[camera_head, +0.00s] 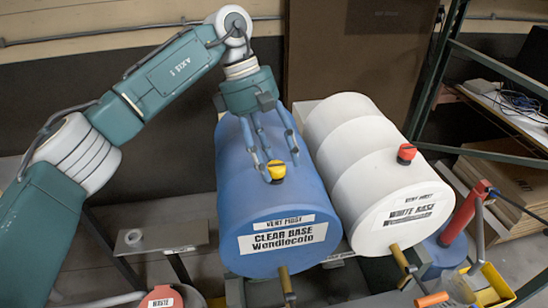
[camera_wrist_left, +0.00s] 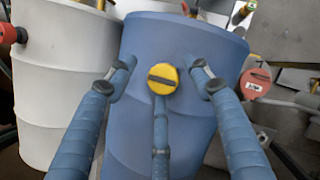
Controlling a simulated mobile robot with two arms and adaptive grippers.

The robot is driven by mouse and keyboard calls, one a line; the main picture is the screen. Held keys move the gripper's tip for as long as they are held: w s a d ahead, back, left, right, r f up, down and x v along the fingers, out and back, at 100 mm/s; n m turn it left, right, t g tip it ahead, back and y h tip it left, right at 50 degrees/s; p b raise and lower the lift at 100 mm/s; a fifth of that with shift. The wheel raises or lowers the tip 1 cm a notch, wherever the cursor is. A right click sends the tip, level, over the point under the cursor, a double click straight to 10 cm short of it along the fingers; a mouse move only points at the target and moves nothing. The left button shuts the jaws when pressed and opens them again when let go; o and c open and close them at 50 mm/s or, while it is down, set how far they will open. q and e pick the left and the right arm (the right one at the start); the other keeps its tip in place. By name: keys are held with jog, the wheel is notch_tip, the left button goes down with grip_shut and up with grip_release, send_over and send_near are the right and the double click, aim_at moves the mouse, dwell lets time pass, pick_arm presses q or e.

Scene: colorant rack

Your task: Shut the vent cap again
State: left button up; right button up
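The blue drum (camera_head: 235,190), labelled CLEAR BASE, lies on its side with a yellow vent cap (camera_head: 277,170) on its top near the front end. In the left wrist view the cap (camera_wrist_left: 163,79) is round with a dark bar across it. Whether it is shut or loose, I cannot tell. My left gripper (camera_head: 272,158) is over the drum, its three fingers pointing down at the cap. In the left wrist view its fingers (camera_wrist_left: 163,75) are spread around the cap, two at the sides with gaps and one below. My right gripper is not in view.
A white drum (camera_head: 345,165) with a red vent cap (camera_head: 407,153) lies close to the right. Brass taps (camera_head: 287,283) stick out at the drum fronts. A red-lidded waste container (camera_head: 161,298) stands front left. A green metal frame (camera_head: 440,60) rises at the right.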

pick_arm(q)
jog(key=shift+w+a+r, duration=0.1)
jog(key=shift+a, duration=0.1)
jog(key=v, duration=1.1)
jog(key=shift+r, duration=0.35)
jog(key=shift+d, duration=0.1)
